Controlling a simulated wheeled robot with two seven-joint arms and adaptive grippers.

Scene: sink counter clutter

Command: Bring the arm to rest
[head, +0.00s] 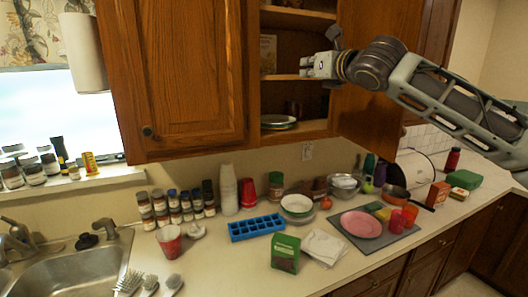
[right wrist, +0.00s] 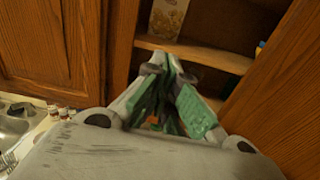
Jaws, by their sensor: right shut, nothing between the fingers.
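My right arm (head: 455,95) comes in from the right in the head view, raised above the counter. My right gripper (head: 305,67) is at its end, in front of the open upper cabinet at about the height of its middle shelf. In the right wrist view the gripper's fingers (right wrist: 168,75) come together at their tips with nothing between them. The fingers point toward the cabinet opening. My left gripper shows in neither view.
The open cabinet (head: 290,76) holds a box (head: 268,54) and stacked plates (head: 278,121). Its open door (head: 375,90) is close to the arm. Below, the counter (head: 225,270) carries cups, bowls, a blue ice tray (head: 256,227) and a green box (head: 286,253). The sink (head: 70,270) is at left.

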